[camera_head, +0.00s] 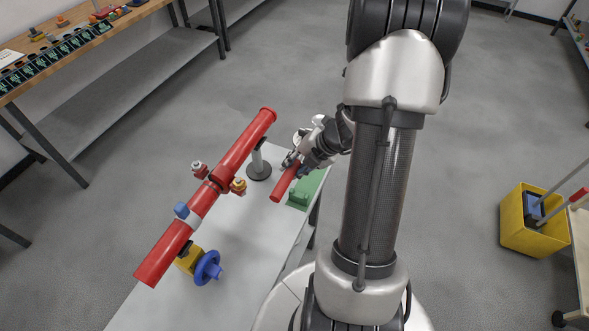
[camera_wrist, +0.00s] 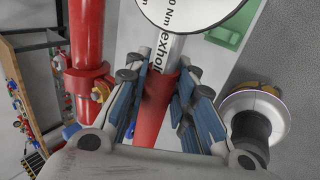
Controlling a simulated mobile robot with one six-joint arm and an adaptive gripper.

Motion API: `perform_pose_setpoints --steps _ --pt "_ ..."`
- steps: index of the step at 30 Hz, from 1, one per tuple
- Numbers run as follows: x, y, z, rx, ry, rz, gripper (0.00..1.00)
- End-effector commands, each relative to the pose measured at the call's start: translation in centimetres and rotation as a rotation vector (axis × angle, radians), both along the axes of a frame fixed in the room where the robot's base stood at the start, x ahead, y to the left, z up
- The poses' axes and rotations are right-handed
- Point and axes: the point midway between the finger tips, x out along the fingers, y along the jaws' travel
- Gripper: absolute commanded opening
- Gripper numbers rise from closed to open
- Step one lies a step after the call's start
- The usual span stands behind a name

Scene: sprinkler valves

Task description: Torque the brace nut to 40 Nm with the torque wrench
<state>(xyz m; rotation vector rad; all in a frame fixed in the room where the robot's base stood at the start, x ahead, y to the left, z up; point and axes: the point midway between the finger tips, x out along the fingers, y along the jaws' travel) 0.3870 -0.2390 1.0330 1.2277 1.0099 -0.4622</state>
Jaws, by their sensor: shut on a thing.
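The torque wrench (camera_head: 284,184) has a red handle, which points down and left from my gripper (camera_head: 294,162) in the head view. In the wrist view my gripper (camera_wrist: 157,100) is shut around the wrench (camera_wrist: 168,52), whose silver shaft and round white head are at the top. A long red pipe (camera_head: 235,157) lies left of the wrench, apart from it. I cannot tell which carries the brace nut.
A grey stand (camera_head: 258,168) supports the pipe above a pale table (camera_head: 240,225). A green holder (camera_head: 301,194) sits at the table's right edge. A blue handwheel (camera_head: 208,268) and a blue fitting (camera_head: 182,210) are near the pipe's lower end. A yellow bin (camera_head: 520,226) stands far right.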

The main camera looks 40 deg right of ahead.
Motion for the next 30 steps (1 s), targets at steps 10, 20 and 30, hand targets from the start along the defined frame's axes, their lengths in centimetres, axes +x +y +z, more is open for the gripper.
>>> perform_pose_setpoints --steps 10,20,30 --pt "0.1 0.0 0.8 -0.001 -0.002 0.000 0.00" --pt "0.1 -0.1 1.4 -0.002 -0.003 0.001 0.00" --pt "0.1 -0.1 3.3 -0.002 -0.003 0.001 0.00"
